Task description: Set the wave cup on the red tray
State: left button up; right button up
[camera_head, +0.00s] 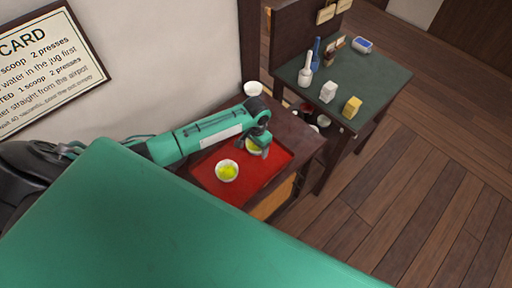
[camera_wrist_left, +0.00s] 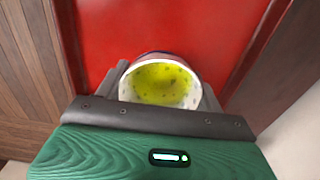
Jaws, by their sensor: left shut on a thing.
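My left gripper (camera_head: 259,144) is shut on a cup (camera_head: 253,149), which I take to be the wave cup; its outer pattern is mostly hidden. In the left wrist view the cup (camera_wrist_left: 160,83) sits between the two fingers, white inside with yellow-green contents and a dark band on its far outer side. The red tray (camera_head: 207,178) lies on a low dark cabinet, and the cup is over its back right part. I cannot tell whether the cup touches the tray. The tray also fills the middle of the left wrist view (camera_wrist_left: 150,25). My right gripper is not in view.
Another white cup (camera_head: 227,171) with yellow contents stands on the tray, left and nearer. A white cup (camera_head: 252,88) stands at the cabinet's back. A dark green table (camera_head: 375,75) at the right holds bottles and small blocks. A wall sign (camera_head: 45,65) hangs left.

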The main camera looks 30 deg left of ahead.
aim_at(256, 149)
pick_arm(q)
jog(key=shift+f, duration=0.9)
jog(key=shift+f, duration=0.1)
jog(key=o, duration=1.1)
notch_tip(256, 149, up, 12)
jog(key=shift+r+b, duration=0.15)
jog(key=shift+b, duration=0.35)
